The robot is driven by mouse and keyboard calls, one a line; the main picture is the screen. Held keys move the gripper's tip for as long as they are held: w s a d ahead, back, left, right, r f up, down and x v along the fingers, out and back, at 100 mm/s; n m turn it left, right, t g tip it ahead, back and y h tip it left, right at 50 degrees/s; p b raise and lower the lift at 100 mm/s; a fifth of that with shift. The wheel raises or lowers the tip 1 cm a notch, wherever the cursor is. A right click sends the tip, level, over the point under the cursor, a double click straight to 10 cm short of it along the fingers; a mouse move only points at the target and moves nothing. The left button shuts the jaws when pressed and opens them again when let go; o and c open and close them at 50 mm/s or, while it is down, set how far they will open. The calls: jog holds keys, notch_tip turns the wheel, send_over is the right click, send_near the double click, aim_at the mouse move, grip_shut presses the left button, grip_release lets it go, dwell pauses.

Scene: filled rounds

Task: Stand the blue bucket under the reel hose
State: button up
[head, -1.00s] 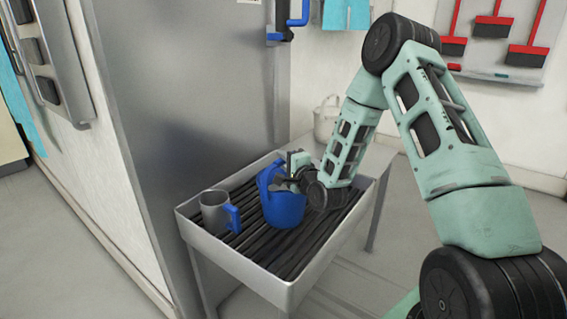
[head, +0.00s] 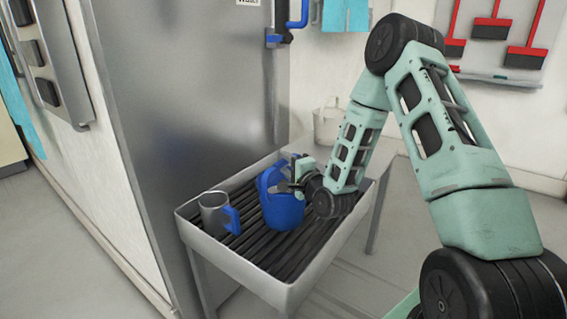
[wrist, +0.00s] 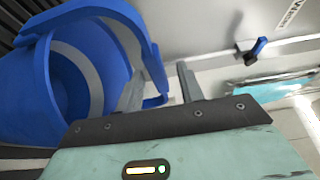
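The blue bucket (head: 283,211) stands on the slatted top of a grey stand, its handle raised. In the wrist view the bucket (wrist: 25,95) fills the left side, and its handle (wrist: 150,50) arches toward the fingers. My gripper (head: 298,176) is at the handle, on the bucket's right side. In the wrist view my gripper's fingers (wrist: 162,88) are apart, with the lower part of the handle between them, nearer the left finger. No firm grip shows. I cannot make out a reel hose for certain.
A grey mug with a blue handle (head: 213,213) stands left of the bucket on the slatted stand (head: 247,277). A steel panel (head: 190,110) rises behind, with a blue handle-like fitting (head: 300,14). A pale bucket (head: 327,124) sits behind my arm.

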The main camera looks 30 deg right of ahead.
jog(key=s+p, duration=0.1)
jog(key=s, duration=0.7)
jog(key=s+a+n+g+y, duration=0.3)
jog(key=a+n+g, duration=0.2)
jog(key=a+n, duration=0.45)
jog(key=s+a+n+g+y, duration=0.25)
jog(key=a+n+g, duration=0.3)
jog(key=a, duration=0.75)
jog(key=s+a+r+n+g+h, duration=0.1)
jog(key=s+n, duration=0.3)
jog(key=s, duration=0.4)
jog(key=s+a+r+n+g+h, duration=0.1)
jog(key=s+a+r+n+g, duration=0.2)
jog(key=s, duration=0.4)
jog(key=s+a+r+n+g+h, duration=0.1)
jog(key=s+a+r+n+g, duration=0.1)
jog(key=s, duration=0.6)
jog(key=n+g+p, duration=0.1)
jog(key=n, duration=0.1)
jog(key=shift+s+r+n+h, duration=0.3)
jog(key=shift+r+h, duration=0.05)
jog(key=shift+r, duration=0.05)
jog(key=shift+a+r+g, duration=0.1)
jog(key=shift+g, duration=0.15)
notch_tip(320, 180, up, 14)
jog(key=p, duration=1.4)
